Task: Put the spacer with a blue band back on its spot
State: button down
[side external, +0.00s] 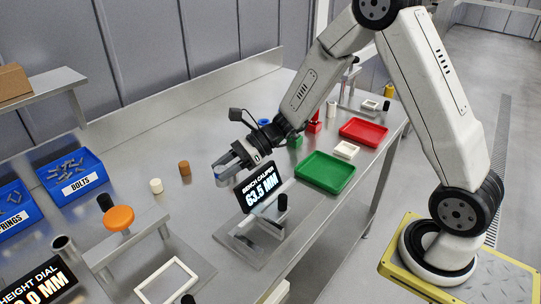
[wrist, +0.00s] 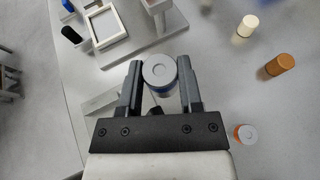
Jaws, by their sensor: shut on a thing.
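My gripper (wrist: 159,90) is shut on a grey cylindrical spacer with a blue band (wrist: 160,72), its round top facing the wrist camera. In the side external view my gripper (side external: 226,168) is over the bench, left of the caliper display, and the spacer shows small at the fingertips. A grey spacer with an orange band (wrist: 245,134) stands apart to the right in the wrist view. A cream cylinder (side external: 156,185) and a brown cylinder (side external: 184,168) stand on the bench. I cannot make out which spot belongs to the blue-banded spacer.
The bench caliper display (side external: 262,188) reads 63.5 MM, close right of my gripper. A gauge stand with an orange disc (side external: 119,218) and a white square frame (side external: 167,282) are in front. Green (side external: 325,171) and red (side external: 362,131) trays lie right. A blue BOLTS bin (side external: 72,176) stands left.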

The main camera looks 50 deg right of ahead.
jog(key=w+f, duration=0.2)
jog(key=w+a+f, duration=0.1)
jog(key=w+f, duration=0.1)
jog(key=w, duration=0.1)
jog(key=w+f, duration=0.2)
jog(key=shift+w+a+f, duration=0.15)
jog(key=shift+w+f, duration=0.2)
jog(key=shift+f, duration=0.05)
jog(key=shift+w+f, duration=0.25)
jog(key=shift+f, duration=1.6)
jog(key=shift+f, duration=0.1)
jog(key=shift+c, duration=1.3)
grip_release()
